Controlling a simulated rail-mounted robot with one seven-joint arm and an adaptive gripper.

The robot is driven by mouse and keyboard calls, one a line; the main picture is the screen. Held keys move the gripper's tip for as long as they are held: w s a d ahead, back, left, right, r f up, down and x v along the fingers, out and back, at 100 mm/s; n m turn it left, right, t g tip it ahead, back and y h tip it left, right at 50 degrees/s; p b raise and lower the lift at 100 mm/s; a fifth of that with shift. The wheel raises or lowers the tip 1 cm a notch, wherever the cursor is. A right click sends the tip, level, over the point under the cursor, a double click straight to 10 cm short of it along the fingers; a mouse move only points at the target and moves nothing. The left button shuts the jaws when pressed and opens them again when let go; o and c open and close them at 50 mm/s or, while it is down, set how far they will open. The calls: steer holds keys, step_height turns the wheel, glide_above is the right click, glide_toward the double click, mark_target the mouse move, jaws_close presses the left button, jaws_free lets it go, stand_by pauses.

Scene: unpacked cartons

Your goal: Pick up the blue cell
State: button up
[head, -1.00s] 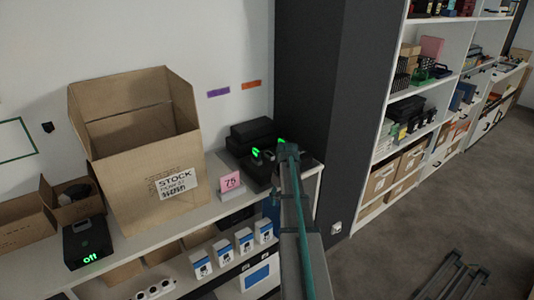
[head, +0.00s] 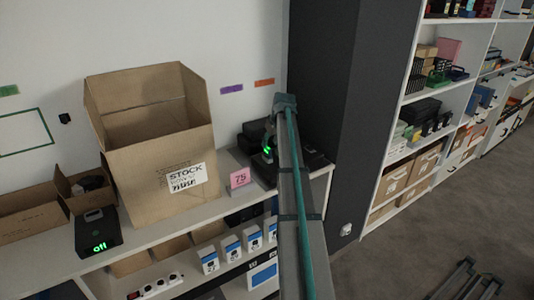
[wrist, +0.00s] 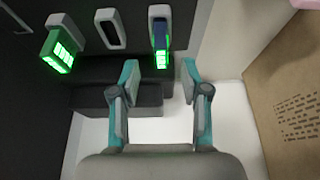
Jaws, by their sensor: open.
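The blue cell (wrist: 161,36) is in the wrist view, seated in the right one of several grey-rimmed slots on a black charger (wrist: 84,25), with its green-lit end towards me. Another green-lit cell (wrist: 57,50) sits in the left slot; the middle slot (wrist: 110,30) looks empty. My gripper (wrist: 160,72) is open and empty, its teal fingers spread just short of the blue cell's lit end, one to each side of its line. In the head view my arm hides most of the charger, and only a green glow (head: 267,151) shows beside it.
A large open STOCK carton (head: 150,150) stands left of the charger, with a pink 75 card (head: 240,178) between. A black box reading "off" (head: 98,232) is further left. A dark pillar (head: 345,110) rises close on the right.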

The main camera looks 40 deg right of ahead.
mark_target(268, 148)
steer(key=shift+p+x, duration=1.35)
steer(key=shift+x, duration=1.8)
steer(key=shift+s, duration=0.1)
jaws_close()
